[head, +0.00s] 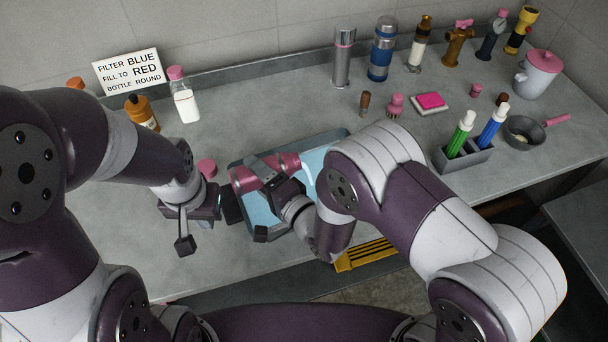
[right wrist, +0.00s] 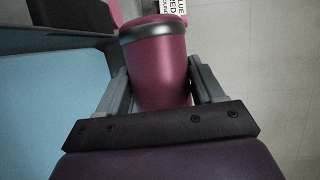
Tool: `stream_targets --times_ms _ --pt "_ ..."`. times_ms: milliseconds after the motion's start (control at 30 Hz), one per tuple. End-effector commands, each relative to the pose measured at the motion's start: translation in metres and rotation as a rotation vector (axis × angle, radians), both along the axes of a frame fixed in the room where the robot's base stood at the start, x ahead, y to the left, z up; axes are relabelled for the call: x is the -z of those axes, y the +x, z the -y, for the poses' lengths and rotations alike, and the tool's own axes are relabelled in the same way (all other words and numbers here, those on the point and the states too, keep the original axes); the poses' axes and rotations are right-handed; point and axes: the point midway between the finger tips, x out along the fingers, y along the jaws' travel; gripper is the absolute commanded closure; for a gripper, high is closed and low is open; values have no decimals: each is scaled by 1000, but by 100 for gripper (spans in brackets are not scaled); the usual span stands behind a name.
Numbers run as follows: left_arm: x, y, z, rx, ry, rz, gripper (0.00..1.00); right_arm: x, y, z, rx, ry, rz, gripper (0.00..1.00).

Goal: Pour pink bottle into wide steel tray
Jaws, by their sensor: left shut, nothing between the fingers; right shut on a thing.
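The pink bottle (head: 246,178) lies nearly on its side over the wide steel tray (head: 340,135), with a grey band around it. My right gripper (head: 268,178) is shut on it. In the right wrist view the bottle (right wrist: 160,72) sits between the two fingers, and the tray's light blue inside (right wrist: 50,115) is at the left. My left gripper (head: 208,218) is shut and empty, just left of the tray. My right arm hides much of the tray. I cannot tell whether liquid is leaving the bottle.
A pink cap (head: 207,168) is on the counter left of the tray. A white bottle (head: 185,100), a brown bottle (head: 141,112) and a sign (head: 128,72) stand behind. A pen holder (head: 462,158) and small pan (head: 524,132) are at right.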

Motion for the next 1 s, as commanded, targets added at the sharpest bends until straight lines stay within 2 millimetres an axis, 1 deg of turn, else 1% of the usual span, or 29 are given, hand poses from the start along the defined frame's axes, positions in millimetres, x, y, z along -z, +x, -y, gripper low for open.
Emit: stream_targets --times_ms 367,1000 --pt "4 0 0 0 0 0 100 0 0 0 0 39 -14 66" --pt "4 0 0 0 0 0 100 -6 1 2 1 105 -39 66"
